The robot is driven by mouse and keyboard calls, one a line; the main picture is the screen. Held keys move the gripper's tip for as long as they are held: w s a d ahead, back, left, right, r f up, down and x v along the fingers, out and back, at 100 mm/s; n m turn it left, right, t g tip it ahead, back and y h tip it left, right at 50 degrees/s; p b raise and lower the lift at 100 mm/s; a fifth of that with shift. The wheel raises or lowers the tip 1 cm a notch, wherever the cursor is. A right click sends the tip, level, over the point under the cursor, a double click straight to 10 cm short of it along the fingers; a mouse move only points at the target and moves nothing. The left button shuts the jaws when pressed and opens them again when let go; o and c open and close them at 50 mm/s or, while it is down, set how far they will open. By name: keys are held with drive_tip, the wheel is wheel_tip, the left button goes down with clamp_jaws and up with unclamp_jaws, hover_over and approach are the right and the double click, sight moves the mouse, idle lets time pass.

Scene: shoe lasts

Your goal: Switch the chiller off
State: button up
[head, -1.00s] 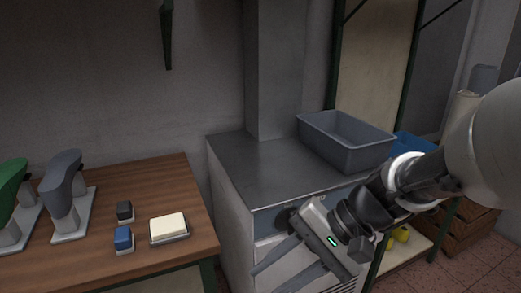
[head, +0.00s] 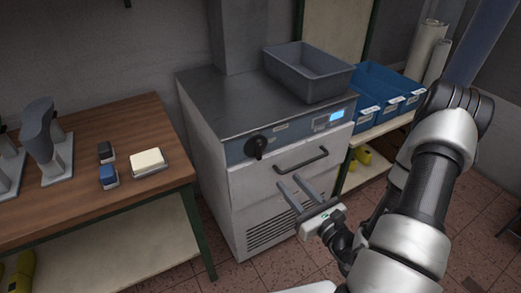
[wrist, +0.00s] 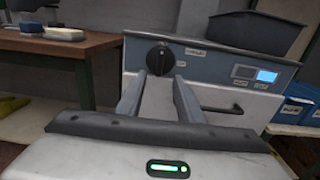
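The chiller (head: 235,108) is a metal cabinet with a steel top and a blue-grey control strip. A black rotary knob (head: 257,147) sits at the left of the strip, and a lit blue display (head: 336,114) at the right. The knob also shows in the wrist view (wrist: 159,54), upright, just beyond my fingers. A dark drawer handle (head: 302,160) is below the strip. My gripper (head: 295,187) is open and empty in front of the drawer, below and right of the knob, apart from it. In the wrist view its two fingers (wrist: 158,88) point toward the knob.
A grey bin (head: 310,72) stands on the chiller top. Left is a wooden table (head: 110,180) with shoe lasts (head: 47,140), small blocks and a cream pad (head: 147,160). Right is a shelf with blue bins (head: 385,90). The tiled floor in front is open.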

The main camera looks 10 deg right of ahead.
sight(260, 149)
drive_tip(key=b+x, duration=0.1)
drive_tip(key=x, duration=1.6)
drive_tip(key=shift+w+d, duration=0.1)
drive_tip(key=shift+w, duration=0.1)
clamp_jaws()
